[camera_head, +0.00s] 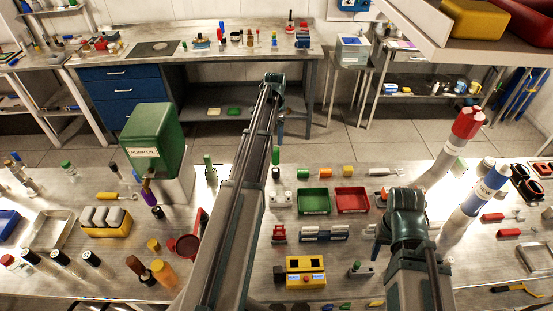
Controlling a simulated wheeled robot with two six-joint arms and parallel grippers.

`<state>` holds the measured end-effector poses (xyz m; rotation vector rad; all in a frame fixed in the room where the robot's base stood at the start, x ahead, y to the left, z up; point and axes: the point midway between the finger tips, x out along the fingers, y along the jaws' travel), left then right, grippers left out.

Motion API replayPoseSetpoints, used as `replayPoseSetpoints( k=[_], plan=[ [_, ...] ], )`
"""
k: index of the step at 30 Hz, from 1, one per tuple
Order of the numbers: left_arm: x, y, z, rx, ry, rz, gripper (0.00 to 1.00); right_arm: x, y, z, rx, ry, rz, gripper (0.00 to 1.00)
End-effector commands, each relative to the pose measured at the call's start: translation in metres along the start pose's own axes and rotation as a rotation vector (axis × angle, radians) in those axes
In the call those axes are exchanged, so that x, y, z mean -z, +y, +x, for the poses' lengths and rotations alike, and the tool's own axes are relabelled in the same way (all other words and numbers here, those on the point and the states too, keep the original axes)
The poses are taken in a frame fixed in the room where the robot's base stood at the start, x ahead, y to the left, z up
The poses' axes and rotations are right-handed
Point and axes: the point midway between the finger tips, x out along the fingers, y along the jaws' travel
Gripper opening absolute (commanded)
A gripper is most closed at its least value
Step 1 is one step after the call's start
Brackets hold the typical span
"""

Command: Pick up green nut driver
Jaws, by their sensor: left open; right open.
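Several slim green-handled items stand or lie on the near metal bench, and I cannot tell for sure which one is the green nut driver. One green upright handle (276,156) stands just right of my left arm, with a dark part below it. Another green upright handle (208,162) stands left of that arm, beside the green pump. My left gripper (281,132) points down from the raised end of the arm, above the first handle in the picture. It is small here, open and apart from the handle. My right gripper (377,249) is open and empty, low over the bench's right part.
A green tray (314,202) and a red tray (352,201) lie between my arms. The tall green pump (151,137) stands left. A red-topped cylinder (455,145) and a blue-banded one (480,199) stand right. A yellow box (305,266) is near the front. My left arm hides part of the bench.

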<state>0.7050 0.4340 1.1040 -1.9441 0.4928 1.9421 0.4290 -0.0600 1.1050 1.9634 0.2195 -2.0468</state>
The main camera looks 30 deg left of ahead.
Motion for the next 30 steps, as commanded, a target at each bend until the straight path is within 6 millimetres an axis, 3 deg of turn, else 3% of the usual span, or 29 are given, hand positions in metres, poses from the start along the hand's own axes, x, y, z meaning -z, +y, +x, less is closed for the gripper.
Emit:
replayPoseSetpoints(
  k=[18, 30],
  plan=[
    [0.0, 0.0, 0.081, 0.0, 0.0, 0.0, 0.75, 0.005, -0.007, 0.08, -0.003, 0.0, -0.014, 0.5],
    [-0.001, 0.001, 0.089, 0.0, 0.0, 0.0, 0.75, 0.005, -0.008, 0.088, -0.003, 0.0, -0.014, 0.5]
  ],
)
